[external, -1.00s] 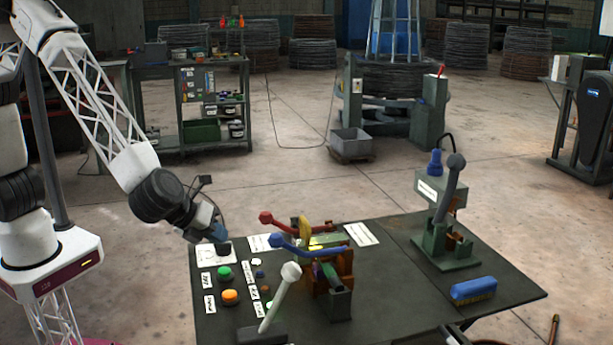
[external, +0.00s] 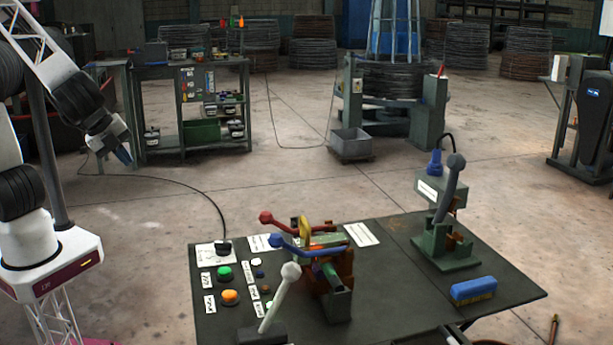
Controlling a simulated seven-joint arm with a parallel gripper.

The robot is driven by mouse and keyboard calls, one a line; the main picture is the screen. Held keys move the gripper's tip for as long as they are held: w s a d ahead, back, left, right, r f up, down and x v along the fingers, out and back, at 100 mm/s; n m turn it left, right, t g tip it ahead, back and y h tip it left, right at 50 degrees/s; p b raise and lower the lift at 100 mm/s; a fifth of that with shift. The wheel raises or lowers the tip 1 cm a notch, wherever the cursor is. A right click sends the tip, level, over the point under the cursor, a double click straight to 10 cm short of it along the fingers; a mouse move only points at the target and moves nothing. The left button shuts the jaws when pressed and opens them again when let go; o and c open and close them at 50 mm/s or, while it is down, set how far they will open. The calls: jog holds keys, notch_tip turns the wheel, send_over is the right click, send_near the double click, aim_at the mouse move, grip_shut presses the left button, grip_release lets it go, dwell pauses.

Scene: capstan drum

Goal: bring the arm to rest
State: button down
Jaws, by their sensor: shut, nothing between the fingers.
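My gripper (external: 123,156) is at the left of the external view, raised in the air and pointing down. It is shut and empty, well to the left of the table and apart from everything on it. The dark table (external: 385,285) stands in the front middle. On its left part are a green button (external: 224,272), an orange button (external: 229,297) and a black plug-like piece (external: 223,247) with a cable rising from it. A lever with a white knob (external: 291,271) stands at the front.
A clamp device with a red lever (external: 266,218) and a blue lever (external: 276,240) stands mid-table. A green machine with a grey lever (external: 456,162) and a blue block (external: 474,290) are at the right. A shelf bench (external: 190,65) stands behind my gripper. Floor between is free.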

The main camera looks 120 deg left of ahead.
jog(key=s+d+r+n+h, duration=0.1)
jog(key=s+d+n, duration=0.1)
jog(key=s, duration=0.5)
jog(key=s+d+r+n+h, duration=0.1)
jog(key=s+d+n+h, duration=0.1)
jog(key=s, duration=0.5)
jog(key=s+d+r+n+h, duration=0.1)
jog(key=s+d, duration=0.3)
jog(key=s, duration=0.4)
jog(key=shift+d+r+n+h, duration=0.25)
jog(key=shift+n+h, duration=0.25)
jog(key=shift+h, duration=0.2)
